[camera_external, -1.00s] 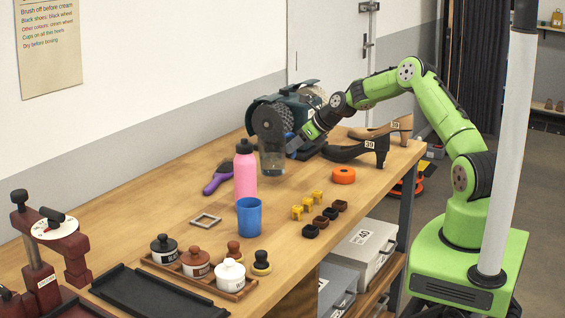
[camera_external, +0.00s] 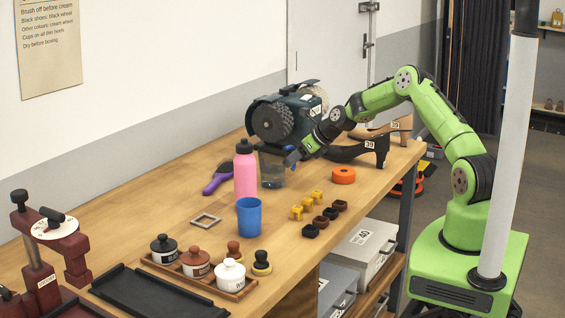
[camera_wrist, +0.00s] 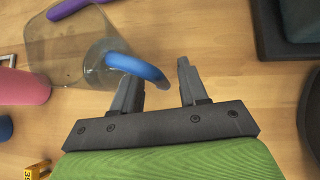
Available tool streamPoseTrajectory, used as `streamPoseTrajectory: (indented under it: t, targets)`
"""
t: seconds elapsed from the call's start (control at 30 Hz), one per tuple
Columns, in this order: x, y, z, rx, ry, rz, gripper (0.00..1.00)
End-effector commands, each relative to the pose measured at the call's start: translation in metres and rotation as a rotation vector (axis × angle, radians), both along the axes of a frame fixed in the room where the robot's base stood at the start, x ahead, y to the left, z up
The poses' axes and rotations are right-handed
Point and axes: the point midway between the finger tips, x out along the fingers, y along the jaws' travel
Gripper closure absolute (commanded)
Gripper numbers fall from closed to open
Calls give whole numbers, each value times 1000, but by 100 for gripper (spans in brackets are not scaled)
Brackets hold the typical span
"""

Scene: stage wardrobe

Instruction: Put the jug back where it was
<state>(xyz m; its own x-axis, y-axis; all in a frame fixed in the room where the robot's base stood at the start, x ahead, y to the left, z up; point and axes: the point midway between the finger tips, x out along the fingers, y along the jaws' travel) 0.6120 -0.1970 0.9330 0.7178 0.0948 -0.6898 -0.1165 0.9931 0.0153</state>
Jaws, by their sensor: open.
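The clear jug (camera_external: 272,172) with a blue handle stands on the wooden bench, behind the pink bottle and in front of the grinder. In the wrist view the jug (camera_wrist: 72,58) is at the upper left, and its blue handle (camera_wrist: 135,66) reaches toward my gripper (camera_wrist: 160,76). My jaws are open. The handle's end shows between the fingertips, close to the left finger and partly over it; I cannot tell whether they touch. In the external view my gripper (camera_external: 294,157) is low, just right of the jug.
Bench between jug and roll is clear.

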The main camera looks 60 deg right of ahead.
Motion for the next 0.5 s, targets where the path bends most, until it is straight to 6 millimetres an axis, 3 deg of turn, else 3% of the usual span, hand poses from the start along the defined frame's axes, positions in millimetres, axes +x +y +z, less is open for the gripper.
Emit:
streamPoseTrajectory:
  t: [0.17, 0.5]
  targets:
    - [-9, -3, 14, -1, -1, -1, 57]
    - [-72, -10, 74, -2, -1, -2, 57]
